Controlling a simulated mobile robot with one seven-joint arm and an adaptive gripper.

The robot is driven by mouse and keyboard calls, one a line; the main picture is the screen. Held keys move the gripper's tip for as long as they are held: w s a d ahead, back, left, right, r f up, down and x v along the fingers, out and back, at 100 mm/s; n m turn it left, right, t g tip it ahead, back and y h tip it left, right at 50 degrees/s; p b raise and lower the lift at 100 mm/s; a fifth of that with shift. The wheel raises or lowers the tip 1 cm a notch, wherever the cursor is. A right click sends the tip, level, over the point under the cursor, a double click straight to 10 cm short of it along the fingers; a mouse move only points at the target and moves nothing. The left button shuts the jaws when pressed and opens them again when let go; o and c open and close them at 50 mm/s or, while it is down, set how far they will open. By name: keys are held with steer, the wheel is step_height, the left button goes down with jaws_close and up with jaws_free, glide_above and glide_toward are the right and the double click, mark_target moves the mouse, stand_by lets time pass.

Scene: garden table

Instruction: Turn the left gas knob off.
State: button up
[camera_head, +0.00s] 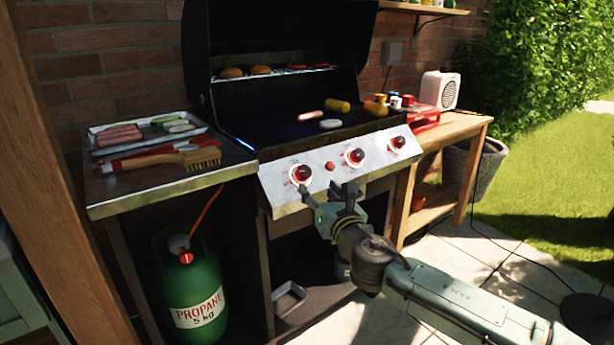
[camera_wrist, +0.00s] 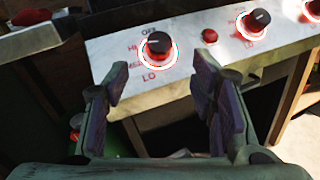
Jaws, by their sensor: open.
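The left gas knob (camera_head: 301,174) is black with a red and white ring, on the grill's sloping steel front panel (camera_head: 330,168). In the wrist view the left knob (camera_wrist: 157,45) stands ahead of my fingers, with the labels OFF, HI and LO around it. Its exact pointer direction is too small to tell. My gripper (camera_head: 328,197) is just below and to the right of this knob in the head view. In the wrist view my gripper (camera_wrist: 165,95) is open and empty, its two padded fingers apart below the knob and not touching it.
A red button (camera_wrist: 209,36) sits between the left and middle knob (camera_head: 354,156); a right knob (camera_head: 397,142) is farther along. The side shelf (camera_head: 150,188) holds a food tray and a brush (camera_head: 200,158). A green propane bottle (camera_head: 190,290) stands below. The grill lid is open.

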mark_target(305, 173)
steer(key=p+x, duration=0.1)
steer(key=x, duration=0.8)
steer(key=shift+s, duration=0.1)
steer(key=shift+c, duration=0.2)
steer(key=c, duration=1.1)
